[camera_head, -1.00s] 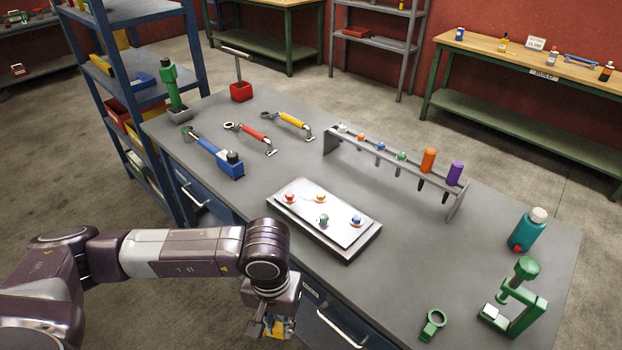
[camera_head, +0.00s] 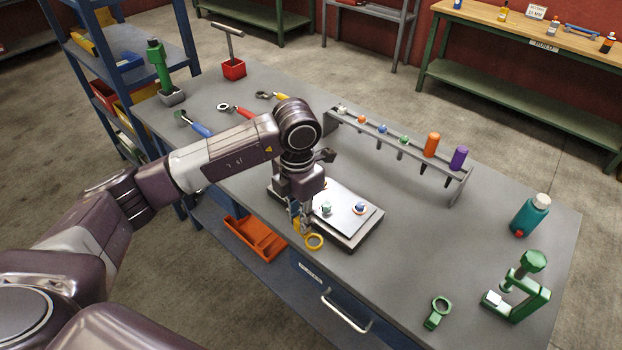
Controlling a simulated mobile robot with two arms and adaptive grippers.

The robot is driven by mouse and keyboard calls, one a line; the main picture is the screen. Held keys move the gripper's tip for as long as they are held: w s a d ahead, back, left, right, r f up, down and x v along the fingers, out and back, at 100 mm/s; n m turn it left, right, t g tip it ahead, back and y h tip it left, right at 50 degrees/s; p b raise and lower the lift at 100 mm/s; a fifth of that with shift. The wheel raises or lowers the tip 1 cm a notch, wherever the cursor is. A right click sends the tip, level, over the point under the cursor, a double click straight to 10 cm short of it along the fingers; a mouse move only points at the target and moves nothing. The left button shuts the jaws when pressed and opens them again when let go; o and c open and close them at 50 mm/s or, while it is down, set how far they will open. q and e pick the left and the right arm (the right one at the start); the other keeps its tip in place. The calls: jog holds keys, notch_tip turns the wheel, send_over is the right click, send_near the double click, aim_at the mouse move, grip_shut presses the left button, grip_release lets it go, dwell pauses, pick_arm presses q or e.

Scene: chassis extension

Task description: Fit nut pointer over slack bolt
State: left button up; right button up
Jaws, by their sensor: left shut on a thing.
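My left gripper (camera_head: 299,216) is shut on a yellow pointer (camera_head: 314,241) with a ring end. It holds the pointer at the front left edge of the pale bolt plate (camera_head: 343,243), with the ring toward the viewer. I cannot tell whether the pointer touches the plate. On the plate, a bolt with a green mark (camera_head: 326,208) and one with a blue mark (camera_head: 360,207) show. My arm and gripper hide the plate's left part. A green ring-ended pointer (camera_head: 437,312) lies on the bench at front right. My right gripper is not in view.
A grey rack (camera_head: 400,148) with several coloured-handled tools stands behind the plate. A green clamp (camera_head: 518,290) and a teal bottle (camera_head: 530,215) stand at the right. An orange tray (camera_head: 256,240) sits low at the bench front. The bench (camera_head: 420,245) right of the plate is clear.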

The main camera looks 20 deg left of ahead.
aim_at(326, 207)
pick_arm(q)
jog(key=w+r+n+p, duration=0.1)
jog(key=w+r+n, duration=0.4)
jog(key=n, duration=1.2)
jog(key=shift+w+d+r, duration=0.25)
jog(key=shift+w+r, duration=0.1)
jog(key=shift+r, duration=0.25)
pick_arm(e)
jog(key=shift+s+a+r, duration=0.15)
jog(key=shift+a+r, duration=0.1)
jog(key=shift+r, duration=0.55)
pick_arm(q)
jog(key=shift+f, duration=0.1)
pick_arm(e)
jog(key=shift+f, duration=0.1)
pick_arm(q)
jog(key=shift+f+b, duration=2.7)
jog(key=shift+f, duration=1.5)
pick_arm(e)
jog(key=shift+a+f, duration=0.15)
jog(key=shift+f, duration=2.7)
